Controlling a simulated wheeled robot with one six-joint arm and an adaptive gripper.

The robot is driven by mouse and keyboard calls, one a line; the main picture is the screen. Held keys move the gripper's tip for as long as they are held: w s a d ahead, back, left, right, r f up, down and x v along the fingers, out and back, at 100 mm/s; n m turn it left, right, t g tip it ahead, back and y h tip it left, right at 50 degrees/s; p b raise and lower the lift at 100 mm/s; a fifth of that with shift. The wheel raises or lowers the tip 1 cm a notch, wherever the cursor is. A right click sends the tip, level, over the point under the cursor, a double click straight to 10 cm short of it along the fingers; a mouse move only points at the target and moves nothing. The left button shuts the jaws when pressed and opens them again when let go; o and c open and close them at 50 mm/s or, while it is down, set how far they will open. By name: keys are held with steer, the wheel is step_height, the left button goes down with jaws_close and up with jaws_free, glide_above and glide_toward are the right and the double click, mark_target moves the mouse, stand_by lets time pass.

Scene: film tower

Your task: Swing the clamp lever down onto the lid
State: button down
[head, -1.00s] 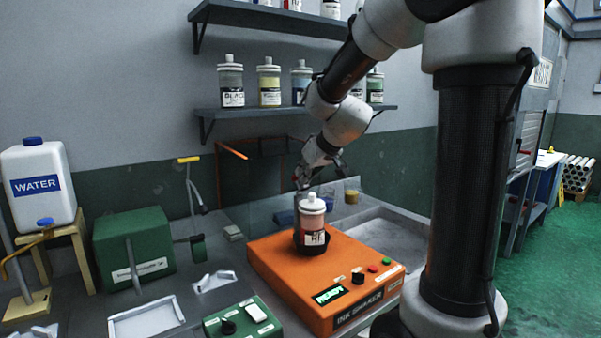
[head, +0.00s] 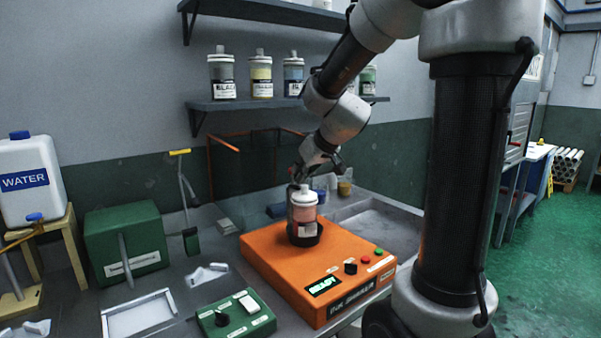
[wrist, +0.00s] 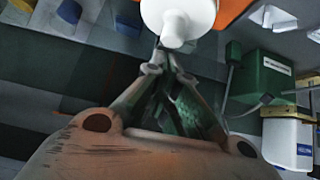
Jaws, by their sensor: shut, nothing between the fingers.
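The ink bottle (head: 304,212) stands upright in a black holder (head: 304,238) on the orange ink shaker (head: 285,262). Its white lid (head: 304,191) is on top, and shows at the top of the wrist view (wrist: 180,18). A dark upright piece (head: 291,200) beside the bottle's left side may be the clamp lever; it is mostly hidden and its angle is unclear. My gripper (head: 299,176) is just above and behind the lid. In the wrist view its fingertips (wrist: 163,58) are together and empty, close to the lid; contact cannot be told.
A green control box (head: 235,315) stands at the shaker's left front. A water container (head: 28,180) and green box (head: 126,243) stand further left. A shelf of bottles (head: 240,104) hangs on the wall behind. A sink basin (head: 380,222) lies right of the shaker.

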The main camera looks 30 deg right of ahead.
steer(key=v, duration=1.2)
stand_by(0.4)
steer(key=s+f+m+g, duration=0.1)
steer(key=s+f, duration=0.3)
steer(key=s, duration=0.6)
steer(key=s+a+f+m+g+h, duration=0.1)
steer(key=s+f+g, duration=0.2)
steer(key=s, duration=0.8)
step_height(320, 180, down, 2)
steer(key=shift+f+h, duration=0.15)
steer(key=shift+h, duration=0.15)
steer(key=c, duration=2.2)
jaws_free()
